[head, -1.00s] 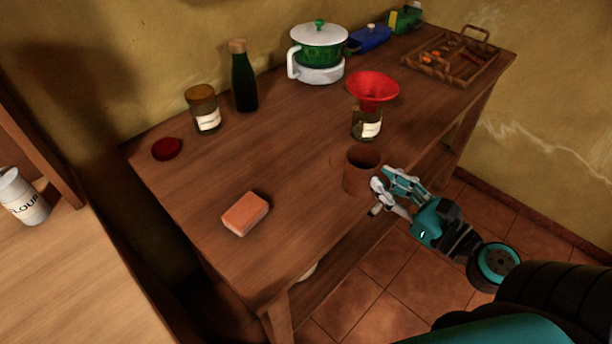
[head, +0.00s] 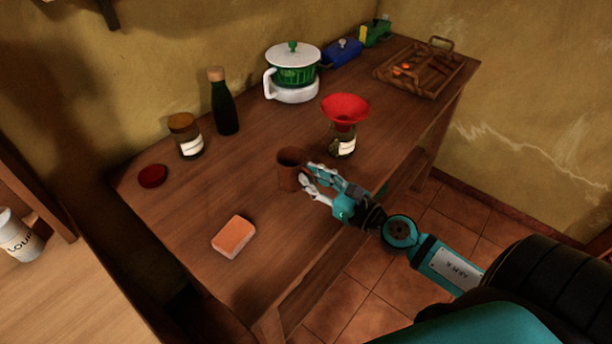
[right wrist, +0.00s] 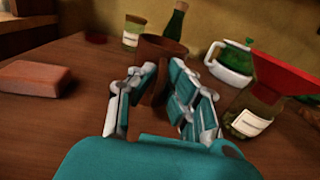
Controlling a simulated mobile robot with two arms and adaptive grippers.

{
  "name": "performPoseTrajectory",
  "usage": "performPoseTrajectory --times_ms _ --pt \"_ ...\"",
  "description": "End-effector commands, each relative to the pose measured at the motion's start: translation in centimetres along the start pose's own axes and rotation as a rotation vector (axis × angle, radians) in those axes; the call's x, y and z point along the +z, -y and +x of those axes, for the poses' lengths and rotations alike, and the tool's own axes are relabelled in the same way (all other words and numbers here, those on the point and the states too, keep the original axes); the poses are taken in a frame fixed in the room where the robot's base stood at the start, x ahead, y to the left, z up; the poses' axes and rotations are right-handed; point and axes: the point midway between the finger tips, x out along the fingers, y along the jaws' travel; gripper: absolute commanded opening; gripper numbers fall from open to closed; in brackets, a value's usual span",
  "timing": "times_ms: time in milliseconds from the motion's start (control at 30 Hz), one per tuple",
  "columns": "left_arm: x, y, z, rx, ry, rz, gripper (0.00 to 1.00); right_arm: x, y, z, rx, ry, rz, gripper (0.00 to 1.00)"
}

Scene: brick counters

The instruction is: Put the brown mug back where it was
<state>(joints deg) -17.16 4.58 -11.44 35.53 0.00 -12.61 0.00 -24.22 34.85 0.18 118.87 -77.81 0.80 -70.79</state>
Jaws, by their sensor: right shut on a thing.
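The brown mug (head: 289,168) is upright at the middle of the wooden table, near its front edge, in the head view. My right gripper (head: 308,180) is at the mug's right side and shut on it. In the right wrist view the mug (right wrist: 162,50) stands between the two fingers (right wrist: 152,95). Whether its base touches the tabletop is hard to tell. My left gripper is not in view.
A jar with a red funnel (head: 345,108) stands right of the mug. An orange sponge-like block (head: 234,236) lies to its front left. A green bottle (head: 223,105), amber jar (head: 187,137) and white-green pot (head: 292,75) stand behind. Bare wood lies left of the mug.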

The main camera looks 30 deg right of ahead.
Motion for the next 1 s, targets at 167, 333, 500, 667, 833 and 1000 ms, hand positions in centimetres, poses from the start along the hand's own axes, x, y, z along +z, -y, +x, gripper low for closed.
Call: performPoseTrajectory --times_ms 167,333,500,667,833,1000 --pt "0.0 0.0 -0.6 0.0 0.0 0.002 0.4 0.0 -0.2 1.2 -0.001 0.001 0.001 0.0" --pt "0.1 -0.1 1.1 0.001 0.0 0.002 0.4 -2.4 -0.3 1.6 -0.004 0.001 0.005 0.0" --pt "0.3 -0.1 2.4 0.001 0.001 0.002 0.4 -4.0 -0.3 1.6 -0.002 0.002 0.002 0.0" --pt "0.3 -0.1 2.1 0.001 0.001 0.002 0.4 -3.7 -0.3 1.6 0.0 0.001 0.0 0.0" --pt "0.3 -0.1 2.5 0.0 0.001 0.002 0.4 -4.1 -0.3 1.6 0.0 0.001 0.0 0.0" --pt "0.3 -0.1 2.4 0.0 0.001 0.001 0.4 -4.0 -0.3 1.6 0.0 0.0 0.001 0.31"
